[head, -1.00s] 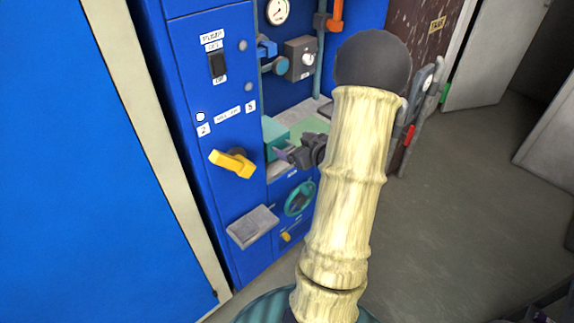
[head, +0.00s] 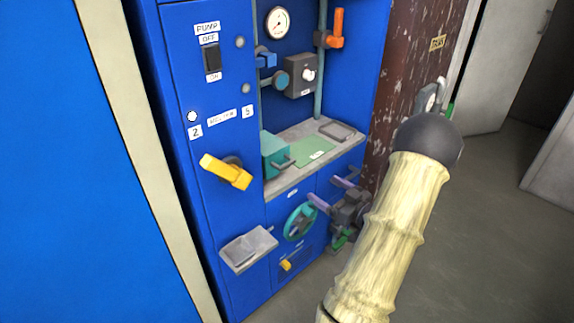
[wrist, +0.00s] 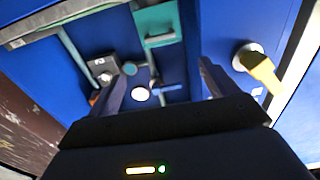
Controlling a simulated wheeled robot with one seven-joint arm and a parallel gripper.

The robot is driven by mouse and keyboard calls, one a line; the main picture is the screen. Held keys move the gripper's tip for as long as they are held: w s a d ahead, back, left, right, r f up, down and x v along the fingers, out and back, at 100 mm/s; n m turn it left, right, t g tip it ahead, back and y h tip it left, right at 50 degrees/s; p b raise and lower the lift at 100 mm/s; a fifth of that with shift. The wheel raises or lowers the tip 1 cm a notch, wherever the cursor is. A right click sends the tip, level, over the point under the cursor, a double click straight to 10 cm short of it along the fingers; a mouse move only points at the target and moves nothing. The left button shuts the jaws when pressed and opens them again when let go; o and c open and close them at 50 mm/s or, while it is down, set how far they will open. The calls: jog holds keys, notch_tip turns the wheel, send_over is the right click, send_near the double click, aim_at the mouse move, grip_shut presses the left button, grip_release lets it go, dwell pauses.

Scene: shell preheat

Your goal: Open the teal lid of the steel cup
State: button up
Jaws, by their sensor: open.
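A teal block-like part with a small grey handle (head: 273,154) sits at the left end of the grey counter; it looks like the teal lid. It also shows in the wrist view (wrist: 157,27), at the top. I cannot make out a steel cup under or beside it. My gripper (head: 333,192) is open and empty, its two purple fingers apart. In the head view it is to the right of and below the teal part, in front of the cabinet below the counter. In the wrist view the fingers (wrist: 166,66) point toward the panel, clear of the teal part.
A yellow lever (head: 226,172) sticks out left of the teal part. A teal handwheel (head: 299,221) and a grey tray (head: 248,248) are below. A green patch (head: 312,151) and a small grey plate (head: 337,131) lie on the counter. Open floor is at right.

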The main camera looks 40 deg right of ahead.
aim_at(288, 164)
jog(key=w, duration=0.5)
jog(key=w+a, duration=0.1)
jog(key=w, duration=0.5)
jog(key=w+b, duration=0.1)
jog(key=w, duration=0.5)
jog(key=shift+a, duration=0.15)
jog(key=shift+c, duration=0.4)
jog(key=c, duration=1.3)
jog(key=shift+r, duration=0.15)
